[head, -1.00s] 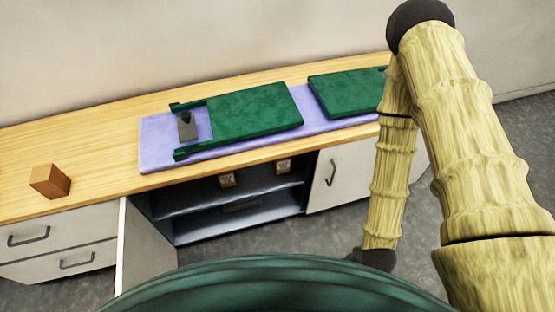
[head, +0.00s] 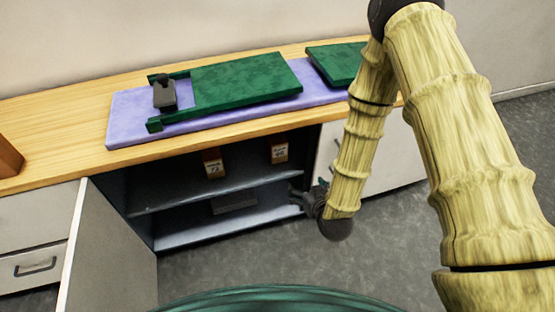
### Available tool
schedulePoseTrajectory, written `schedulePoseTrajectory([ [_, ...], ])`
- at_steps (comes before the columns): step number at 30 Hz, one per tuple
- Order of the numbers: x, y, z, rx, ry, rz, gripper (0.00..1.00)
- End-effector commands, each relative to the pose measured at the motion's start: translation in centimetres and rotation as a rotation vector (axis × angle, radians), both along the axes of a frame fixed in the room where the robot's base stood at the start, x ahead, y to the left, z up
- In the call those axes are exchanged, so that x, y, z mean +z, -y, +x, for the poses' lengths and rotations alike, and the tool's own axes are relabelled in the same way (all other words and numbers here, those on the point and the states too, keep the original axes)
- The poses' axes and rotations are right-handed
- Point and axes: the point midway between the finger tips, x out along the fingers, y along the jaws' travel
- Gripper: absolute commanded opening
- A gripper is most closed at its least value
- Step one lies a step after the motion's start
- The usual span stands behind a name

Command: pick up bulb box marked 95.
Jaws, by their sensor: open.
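Two small bulb boxes stand on the upper shelf inside the open cabinet. The left box (head: 213,163) has a red-brown top and a pale label that seems to read in the 70s. The right box (head: 279,152) has a similar label, too small to read surely, so I cannot tell which is marked 95. My gripper (head: 298,196) is open and empty, at the front right of the cabinet opening, lower than the right box and apart from both boxes. My forearm hides part of the right side.
The cabinet's shelf (head: 172,192) lies under the tabletop (head: 60,120). An open door (head: 108,255) stands at the left. A dark flat item (head: 234,202) lies on the lower level. Green boards (head: 245,88) rest on a purple mat (head: 125,118) above. A wooden block (head: 8,158) is far left.

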Motion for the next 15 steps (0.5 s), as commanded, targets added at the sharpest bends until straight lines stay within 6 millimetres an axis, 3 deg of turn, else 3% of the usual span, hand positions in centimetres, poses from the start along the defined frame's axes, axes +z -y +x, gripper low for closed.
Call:
schedulePoseTrajectory([
  [2,-1.2,-1.0,1.8,0.009,0.075,0.013,0.83],
  [9,-0.5,-3.9,6.1,0.034,0.291,0.053,0.83],
  [15,0.6,-5.7,8.3,0.044,0.435,0.08,0.83],
])
